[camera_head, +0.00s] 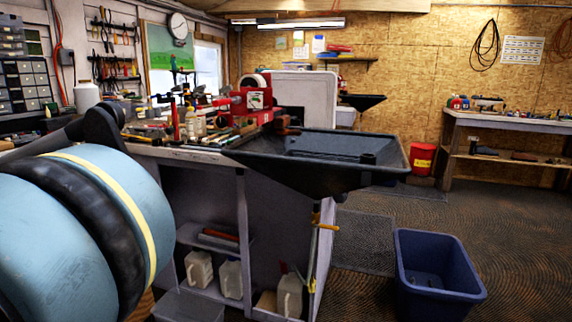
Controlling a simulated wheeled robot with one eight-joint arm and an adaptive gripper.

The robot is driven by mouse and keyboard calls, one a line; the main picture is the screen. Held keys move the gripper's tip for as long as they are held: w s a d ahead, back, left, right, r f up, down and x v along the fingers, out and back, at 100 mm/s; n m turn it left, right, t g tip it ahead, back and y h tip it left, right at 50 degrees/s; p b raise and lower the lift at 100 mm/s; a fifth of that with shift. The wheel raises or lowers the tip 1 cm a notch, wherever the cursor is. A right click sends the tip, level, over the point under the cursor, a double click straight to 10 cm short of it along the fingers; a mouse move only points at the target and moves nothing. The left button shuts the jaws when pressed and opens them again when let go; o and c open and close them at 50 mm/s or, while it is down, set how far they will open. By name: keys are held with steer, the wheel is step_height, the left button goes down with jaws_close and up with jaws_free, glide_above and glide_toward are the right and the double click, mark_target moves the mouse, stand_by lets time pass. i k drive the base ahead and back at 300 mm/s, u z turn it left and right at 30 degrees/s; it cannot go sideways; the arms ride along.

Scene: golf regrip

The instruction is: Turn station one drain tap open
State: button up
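A wide black basin (290,172) is fixed at the right end of the near workbench. Below it a thin drain pipe (315,250) runs down beside the bench's end panel. A yellow lever (328,227), which looks like the drain tap, sticks out to the right from the upper part of this pipe, roughly level. A smaller yellow piece shows lower on the pipe. I cannot tell from this distance whether the tap is open. My gripper is not in view. A large blue rounded body with a black band, probably part of my arm, fills the left foreground.
A dark blue tub (438,305) stands on the floor right of the pipe. A floor mat (362,243) lies between them. White jugs (231,280) stand on the shelf under the bench. A red bucket (422,160) and a second bench (507,123) are at the back right.

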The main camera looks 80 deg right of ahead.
mark_target(321, 225)
steer(key=z, duration=0.2)
steer(key=i, duration=0.2)
steer(key=z, duration=3.65)
steer(key=i, duration=0.5)
steer(key=u, duration=0.05)
steer(key=k, duration=0.5)
steer(key=z, duration=0.15)
